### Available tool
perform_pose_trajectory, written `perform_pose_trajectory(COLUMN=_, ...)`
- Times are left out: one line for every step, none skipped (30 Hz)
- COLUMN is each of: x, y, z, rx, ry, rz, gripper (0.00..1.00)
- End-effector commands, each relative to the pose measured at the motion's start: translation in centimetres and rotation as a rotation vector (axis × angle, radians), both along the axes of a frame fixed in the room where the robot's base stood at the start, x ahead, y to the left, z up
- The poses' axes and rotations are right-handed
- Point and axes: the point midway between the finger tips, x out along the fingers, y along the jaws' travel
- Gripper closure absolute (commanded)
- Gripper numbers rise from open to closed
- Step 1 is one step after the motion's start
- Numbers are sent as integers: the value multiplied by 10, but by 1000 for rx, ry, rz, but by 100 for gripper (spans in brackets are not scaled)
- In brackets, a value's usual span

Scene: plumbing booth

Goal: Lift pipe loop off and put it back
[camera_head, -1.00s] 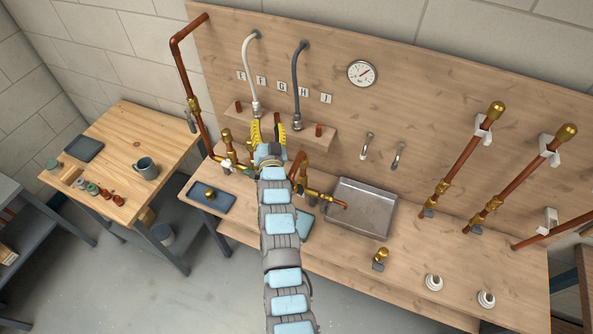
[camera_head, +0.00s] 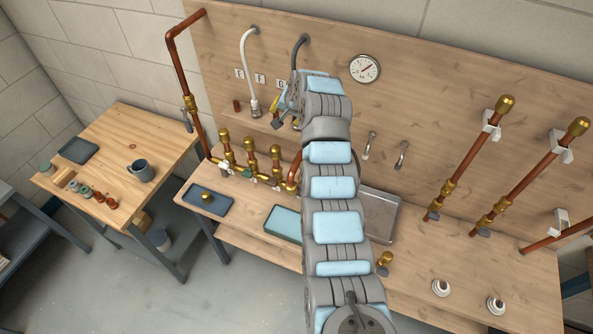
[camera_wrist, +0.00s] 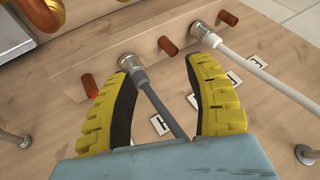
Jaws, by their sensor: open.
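No thing is plainly marked as the pipe loop; two curved hoses hang from the back board. The dark grey hose (camera_head: 295,54) shows its upper bend in the head view, its lower part hidden behind my arm. In the wrist view the grey hose (camera_wrist: 163,103) runs between my two yellow fingers, its metal end (camera_wrist: 131,62) at the small shelf. My gripper (camera_wrist: 160,75) is open, with visible gaps beside the hose. My gripper (camera_head: 284,110) is partly hidden in the head view. The white hose (camera_head: 245,70) stands left of it and shows in the wrist view (camera_wrist: 235,55).
Copper stubs (camera_wrist: 168,45) stand on the small shelf (camera_wrist: 75,85) close to the fingers. Brass valves on a copper manifold (camera_head: 250,160) stand below. A metal tray (camera_head: 387,212) is partly behind my arm. Blue-grey tray (camera_head: 222,211) and green tray (camera_head: 281,224) lie on the bench.

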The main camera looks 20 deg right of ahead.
Motion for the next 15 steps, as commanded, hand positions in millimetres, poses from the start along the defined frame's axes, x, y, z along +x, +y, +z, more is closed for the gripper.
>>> perform_pose_trajectory(x=-10, y=-6, z=7, rx=9, ry=48, rz=2, gripper=46)
perform_pose_trajectory(x=-17, y=-7, z=11, rx=17, ry=82, rz=4, gripper=46)
perform_pose_trajectory(x=-26, y=-9, z=14, rx=27, ry=128, rz=6, gripper=46)
perform_pose_trajectory(x=-35, y=-10, z=17, rx=35, ry=164, rz=9, gripper=46)
perform_pose_trajectory(x=-42, y=-12, z=22, rx=40, ry=195, rz=10, gripper=46)
perform_pose_trajectory(x=-53, y=-13, z=27, rx=49, ry=240, rz=13, gripper=46)
perform_pose_trajectory(x=-61, y=-14, z=31, rx=55, ry=270, rz=13, gripper=46)
perform_pose_trajectory(x=-69, y=-15, z=35, rx=60, ry=302, rz=13, gripper=46)
perform_pose_trajectory(x=-78, y=-17, z=41, rx=65, ry=336, rz=13, gripper=46)
perform_pose_trajectory(x=-86, y=-18, z=45, rx=69, ry=364, rz=14, gripper=46)
perform_pose_trajectory(x=-93, y=-18, z=48, rx=73, ry=389, rz=14, gripper=46)
perform_pose_trajectory(x=-101, y=-20, z=51, rx=78, ry=416, rz=12, gripper=46)
perform_pose_trajectory(x=-106, y=-20, z=54, rx=81, ry=437, rz=12, gripper=46)
perform_pose_trajectory(x=-111, y=-20, z=56, rx=83, ry=454, rz=11, gripper=46)
perform_pose_trajectory(x=-116, y=-21, z=59, rx=86, ry=469, rz=10, gripper=46)
